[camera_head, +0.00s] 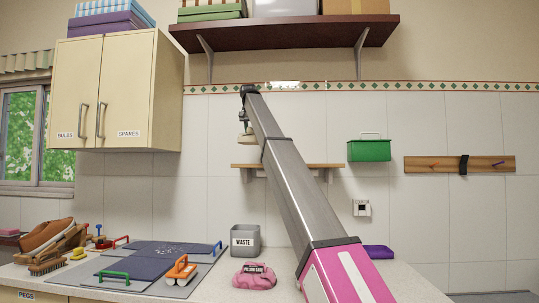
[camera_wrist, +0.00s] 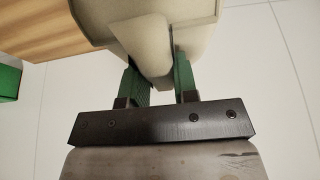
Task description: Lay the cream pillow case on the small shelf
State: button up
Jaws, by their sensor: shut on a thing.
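The cream pillow case (camera_head: 247,139) is a small folded bundle held by my gripper (camera_head: 243,121). In the wrist view the cream cloth (camera_wrist: 105,12) fills the top middle, and a fold of it sits between the green fingers of my gripper (camera_wrist: 158,75), which are shut on it. The small shelf (camera_head: 310,165) is a light wooden board on the tiled wall. In the head view the pillow case shows above the shelf's left end, apart from it. The shelf's wood (camera_wrist: 55,25) also shows at the upper left of the wrist view. My arm hides the shelf's middle.
A green box (camera_head: 369,150) hangs on the wall right of the shelf, with a peg rail (camera_head: 458,164) further right. A dark shelf (camera_head: 290,33) is above. A waste bin (camera_head: 246,240) and a pink labelled bundle (camera_head: 252,280) stand on the counter below.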

jog(key=w+d+f, duration=0.1)
jog(key=w+d, duration=0.1)
jog(key=w+d+f, duration=0.1)
jog(key=w+f, duration=0.1)
jog(key=w+d+f, duration=0.2)
jog(key=w, duration=0.1)
jog(key=shift+d+f, duration=0.2)
jog(key=shift+d, duration=0.15)
jog(key=shift+f, duration=2.05)
jog(key=shift+f, duration=0.15)
jog(key=o, duration=1)
jog(key=v, duration=1.2)
jog(key=shift+d, duration=0.1)
